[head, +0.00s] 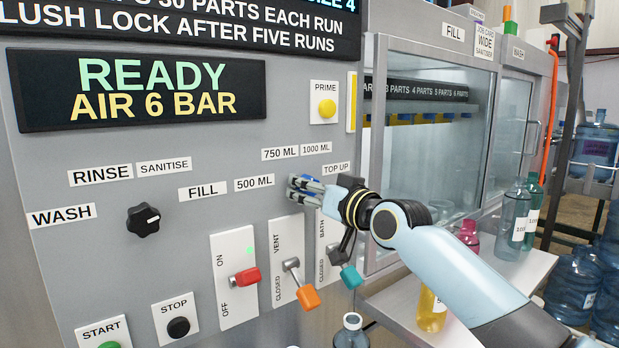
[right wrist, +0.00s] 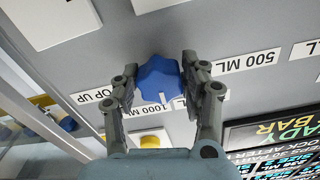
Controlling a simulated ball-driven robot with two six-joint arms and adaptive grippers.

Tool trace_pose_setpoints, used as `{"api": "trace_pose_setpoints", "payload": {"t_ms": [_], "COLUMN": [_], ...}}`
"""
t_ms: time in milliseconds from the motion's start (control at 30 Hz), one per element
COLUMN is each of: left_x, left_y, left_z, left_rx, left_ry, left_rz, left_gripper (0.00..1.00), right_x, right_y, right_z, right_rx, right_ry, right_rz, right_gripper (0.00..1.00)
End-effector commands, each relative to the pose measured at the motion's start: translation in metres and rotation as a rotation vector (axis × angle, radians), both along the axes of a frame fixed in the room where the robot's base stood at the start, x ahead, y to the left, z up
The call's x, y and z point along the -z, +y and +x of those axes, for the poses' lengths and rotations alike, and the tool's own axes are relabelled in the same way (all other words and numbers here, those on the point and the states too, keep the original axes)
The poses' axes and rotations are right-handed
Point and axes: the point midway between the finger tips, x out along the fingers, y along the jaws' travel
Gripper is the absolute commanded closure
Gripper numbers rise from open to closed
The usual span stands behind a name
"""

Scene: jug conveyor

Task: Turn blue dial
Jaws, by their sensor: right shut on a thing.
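The blue dial (right wrist: 158,78) sits on the grey panel and shows in the right wrist view between my fingers. Its white mark (right wrist: 163,97) points down in that view, towards the 1000 ML label (right wrist: 150,109). My right gripper (right wrist: 158,85) is shut on the dial, one finger on each side. In the head view my right gripper (head: 305,190) reaches the panel below the 750 ML label (head: 280,154), and its fingers hide most of the dial. My left gripper is not in view.
A black dial (head: 143,220) is to the left on the panel. Below are a red-handled switch (head: 245,277), an orange-handled lever (head: 307,296) and a teal-handled lever (head: 350,276), close under my right wrist. A yellow PRIME button (head: 327,108) is above. Bottles stand on the right.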

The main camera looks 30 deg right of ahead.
Motion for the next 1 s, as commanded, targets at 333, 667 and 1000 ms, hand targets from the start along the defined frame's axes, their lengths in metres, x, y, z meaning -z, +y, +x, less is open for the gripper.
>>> {"api": "trace_pose_setpoints", "payload": {"t_ms": [333,667,1000], "left_x": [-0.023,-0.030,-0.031], "left_y": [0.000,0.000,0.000], "left_z": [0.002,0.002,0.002], "left_rx": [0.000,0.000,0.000], "left_ry": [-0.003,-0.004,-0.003], "left_rz": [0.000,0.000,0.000], "left_gripper": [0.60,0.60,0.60], "right_x": [-0.001,0.000,0.001], "right_y": [0.000,0.001,0.001], "right_z": [0.000,0.000,0.000], "right_rx": [0.001,0.000,0.000], "right_ry": [0.037,0.054,0.057], "right_rz": [0.257,0.380,0.402], "right_gripper": [0.88,0.88,0.88]}}
